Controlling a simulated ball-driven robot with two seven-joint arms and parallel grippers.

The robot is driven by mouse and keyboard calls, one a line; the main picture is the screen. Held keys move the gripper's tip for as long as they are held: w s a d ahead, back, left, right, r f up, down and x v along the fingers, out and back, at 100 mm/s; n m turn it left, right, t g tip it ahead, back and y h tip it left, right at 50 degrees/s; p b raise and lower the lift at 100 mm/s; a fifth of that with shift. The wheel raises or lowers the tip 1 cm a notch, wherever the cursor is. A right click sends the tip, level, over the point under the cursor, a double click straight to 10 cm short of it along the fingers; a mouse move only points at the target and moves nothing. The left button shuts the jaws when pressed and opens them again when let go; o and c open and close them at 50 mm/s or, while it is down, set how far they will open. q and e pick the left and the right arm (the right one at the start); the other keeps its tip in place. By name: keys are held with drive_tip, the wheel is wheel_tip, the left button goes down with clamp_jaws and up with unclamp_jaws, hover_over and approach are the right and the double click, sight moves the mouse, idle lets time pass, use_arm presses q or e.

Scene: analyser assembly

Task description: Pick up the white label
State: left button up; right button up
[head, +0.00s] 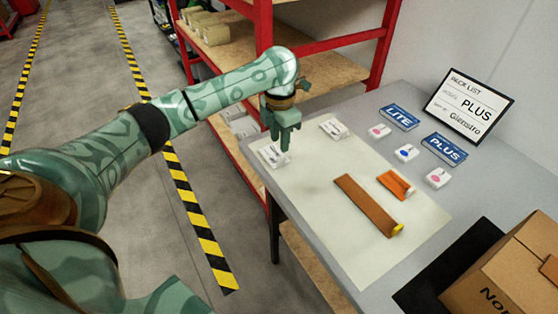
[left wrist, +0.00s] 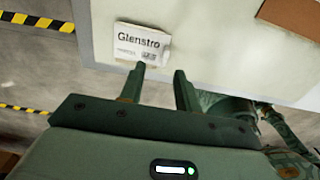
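A white label (head: 272,156) lies at the left corner of the pale mat (head: 330,205). In the left wrist view the white label (left wrist: 138,42) reads "Glenstro" and has small print below. A second white label (head: 333,127) lies further back on the mat. My left gripper (head: 285,146) points down beside the first label, at its right in the head view. In the left wrist view my left gripper's fingers (left wrist: 159,70) are apart with nothing between them. The label is just beyond the fingertips. Whether a fingertip touches it I cannot tell. My right gripper is not in view.
A brown strip (head: 368,205) and an orange piece (head: 396,184) lie on the mat. LITE (head: 400,117) and PLUS (head: 444,149) cards with small white boxes lie behind. A pack list sign (head: 468,107) stands at the back. A cardboard box (head: 510,270) is at front right.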

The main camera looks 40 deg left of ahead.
sight(280, 158)
use_arm(q)
drive_tip(key=shift+s+f, duration=0.1)
drive_tip(key=shift+f, duration=0.45)
drive_tip(key=f+b, duration=0.2)
drive_tip(key=f, duration=0.1)
drive_tip(key=f+b, duration=0.1)
drive_tip(key=f, duration=0.1)
drive_tip(key=shift+s+d, duration=0.15)
drive_tip(key=shift+d, duration=0.15)
drive_tip(key=shift+r, duration=0.2)
drive_tip(key=shift+c, duration=1)
clamp_jaws()
